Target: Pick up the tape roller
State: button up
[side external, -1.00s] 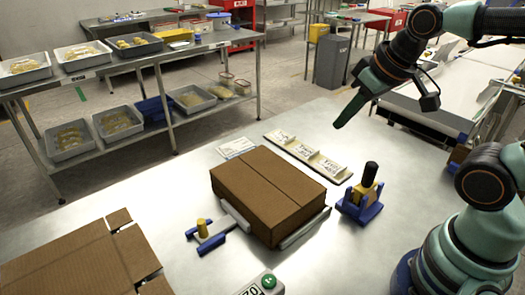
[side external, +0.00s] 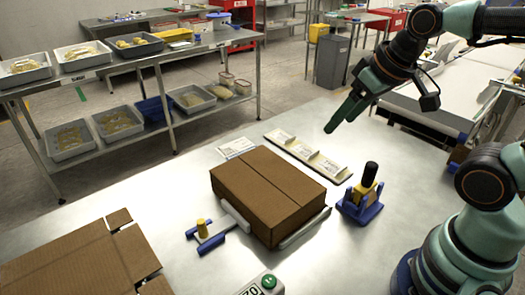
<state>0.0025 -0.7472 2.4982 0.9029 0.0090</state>
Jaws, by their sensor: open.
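The tape roller (side external: 369,175), which I take to be the piece with an upright black handle and yellow body, stands in a blue holder (side external: 359,208) on the metal table. It is just right of a closed cardboard box (side external: 268,190). My gripper (side external: 341,126) has green fingers spread apart with nothing between them. It hangs in the air above and behind the roller, pointing down and to the left. The roller's lower part is partly hidden by the holder.
The box sits between grey guides (side external: 305,228), with a blue clamp (side external: 207,237) and yellow knob on its left. A tray with labelled cards (side external: 307,156) lies behind it. The table's right middle is clear.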

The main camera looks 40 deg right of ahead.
jog(key=m, duration=0.1)
jog(key=m+g, duration=0.6)
jog(key=m, duration=0.8)
send_over(373, 163)
notch_tip(373, 163, down, 3)
notch_tip(373, 163, down, 12)
jog(key=shift+a+r, duration=0.1)
jog(key=shift+r, duration=0.1)
grip_shut()
